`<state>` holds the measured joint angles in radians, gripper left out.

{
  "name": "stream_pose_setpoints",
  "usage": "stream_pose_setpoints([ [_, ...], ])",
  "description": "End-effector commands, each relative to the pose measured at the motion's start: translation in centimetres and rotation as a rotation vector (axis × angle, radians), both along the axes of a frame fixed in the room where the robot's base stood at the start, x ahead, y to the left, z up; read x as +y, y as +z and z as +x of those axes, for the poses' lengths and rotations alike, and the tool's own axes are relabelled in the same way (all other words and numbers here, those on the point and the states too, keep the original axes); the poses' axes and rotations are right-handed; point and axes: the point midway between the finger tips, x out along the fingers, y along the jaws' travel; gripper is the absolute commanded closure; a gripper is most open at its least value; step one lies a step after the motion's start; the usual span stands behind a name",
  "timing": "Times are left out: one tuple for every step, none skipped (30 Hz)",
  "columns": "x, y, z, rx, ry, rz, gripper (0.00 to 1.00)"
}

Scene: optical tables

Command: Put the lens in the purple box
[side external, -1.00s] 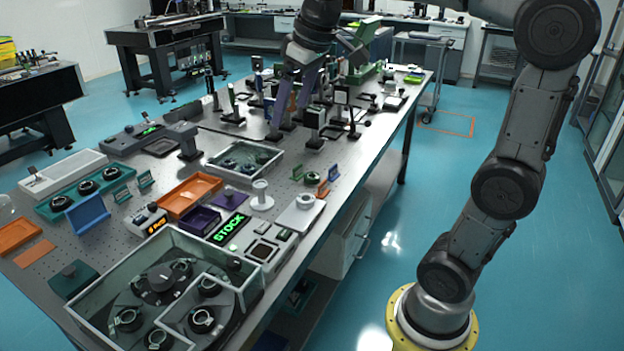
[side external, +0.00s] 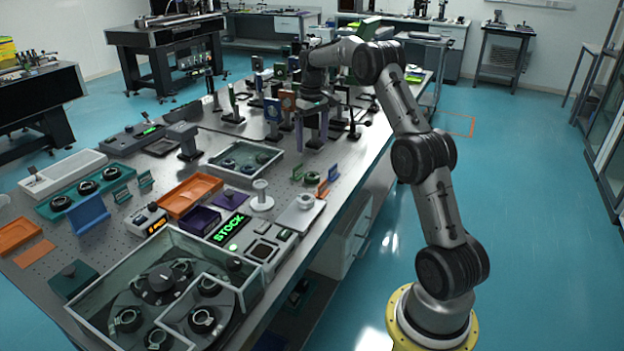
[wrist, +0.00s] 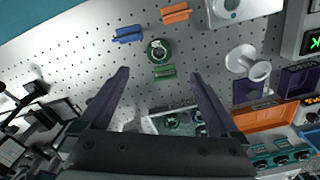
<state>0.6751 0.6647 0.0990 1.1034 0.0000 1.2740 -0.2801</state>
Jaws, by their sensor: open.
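A round dark lens in a green ring mount (side external: 312,178) lies on the optical table among small upright holders. It also shows in the wrist view (wrist: 158,50). The open purple box (side external: 200,220) stands left of the green STOCK display; it appears at the right of the wrist view (wrist: 296,80). A flat purple piece with a knob (side external: 231,198) lies beside it. My gripper (side external: 312,130) is open and empty, fingers pointing down above the table, behind the lens in the side view. In the wrist view, the lens lies just beyond the fingertips (wrist: 159,74).
A green holder (wrist: 165,72), blue holder (wrist: 127,34) and orange holder (wrist: 176,13) stand close around the lens. A clear-walled tray of lenses (side external: 245,158), white pedestal (side external: 262,195) and orange tray (side external: 190,196) lie nearby. Posts and optics crowd the table behind.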

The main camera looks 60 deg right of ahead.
Motion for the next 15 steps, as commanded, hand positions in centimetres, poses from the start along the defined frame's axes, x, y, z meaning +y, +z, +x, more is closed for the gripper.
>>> stream_pose_setpoints([
  [0.1, -1.1, -0.1, 0.005, 0.001, 0.004, 0.03],
  [0.1, -1.7, -0.1, 0.005, 0.001, 0.004, 0.03],
  [0.1, -2.5, -0.1, 0.004, 0.001, 0.003, 0.03],
  [0.1, -3.1, -0.1, 0.005, 0.001, 0.004, 0.03],
  [0.1, -3.6, -0.1, 0.004, 0.001, 0.003, 0.03],
  [0.1, -4.3, -0.1, 0.004, 0.001, 0.003, 0.03],
  [0.1, -4.7, 0.0, 0.002, 0.001, 0.002, 0.03],
  [0.1, -5.1, 0.0, 0.003, 0.001, 0.002, 0.03],
  [0.1, -5.6, 0.0, 0.003, 0.002, 0.002, 0.03],
  [0.1, -5.9, 0.0, 0.002, 0.002, 0.002, 0.03],
  [0.1, -6.1, 0.0, 0.002, 0.002, 0.002, 0.03],
  [0.1, -6.4, 0.0, 0.002, 0.002, 0.002, 0.03],
  [0.1, -6.5, 0.0, 0.001, 0.002, 0.002, 0.03],
  [0.1, -6.6, 0.0, 0.001, 0.002, 0.002, 0.03],
  [0.1, -6.8, 0.0, 0.002, 0.002, 0.001, 0.03],
])
